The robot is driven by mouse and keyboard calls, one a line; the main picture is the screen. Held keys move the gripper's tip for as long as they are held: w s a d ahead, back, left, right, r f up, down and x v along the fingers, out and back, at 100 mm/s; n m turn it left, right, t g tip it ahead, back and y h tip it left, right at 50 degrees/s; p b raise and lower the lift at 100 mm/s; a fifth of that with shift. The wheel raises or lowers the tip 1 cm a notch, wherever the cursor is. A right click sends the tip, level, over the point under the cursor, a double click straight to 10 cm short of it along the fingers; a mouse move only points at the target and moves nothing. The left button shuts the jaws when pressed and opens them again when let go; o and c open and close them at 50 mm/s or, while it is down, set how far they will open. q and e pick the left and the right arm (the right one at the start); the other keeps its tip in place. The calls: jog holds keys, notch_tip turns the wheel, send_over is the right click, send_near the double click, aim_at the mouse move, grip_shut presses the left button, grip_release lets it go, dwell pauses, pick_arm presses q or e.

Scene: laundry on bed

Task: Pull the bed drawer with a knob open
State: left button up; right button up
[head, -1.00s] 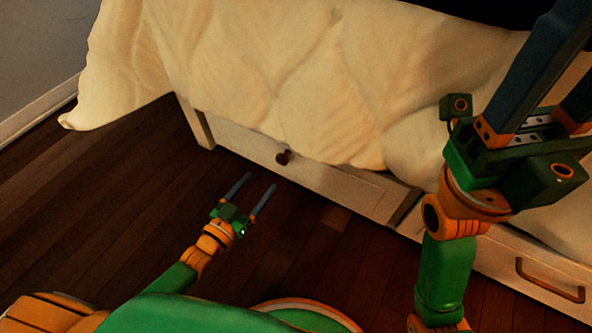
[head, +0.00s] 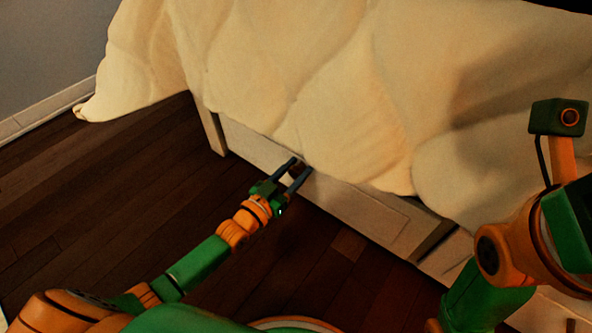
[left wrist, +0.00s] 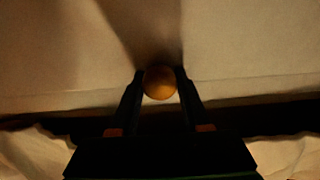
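The bed drawer (head: 375,214) has a pale front under the bed, partly covered by the hanging blanket. Its front looks flush with the bed frame. Its round knob (left wrist: 160,82) shows brown between the fingers in the left wrist view; in the head view it is small and dark (head: 298,171). My left gripper (head: 301,165) reaches the drawer front, with one finger on each side of the knob and the fingers close against it. The left wrist view shows the fingers (left wrist: 160,78) shut on the knob. My right arm is at the right edge; its fingers are out of view.
The cream blanket (head: 300,80) hangs low just above the knob. The dark wooden floor (head: 110,190) is clear in front of the drawer on the left. A grey wall (head: 45,50) stands at the far left.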

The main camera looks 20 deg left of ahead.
pick_arm(q)
grip_shut()
dwell(1.1)
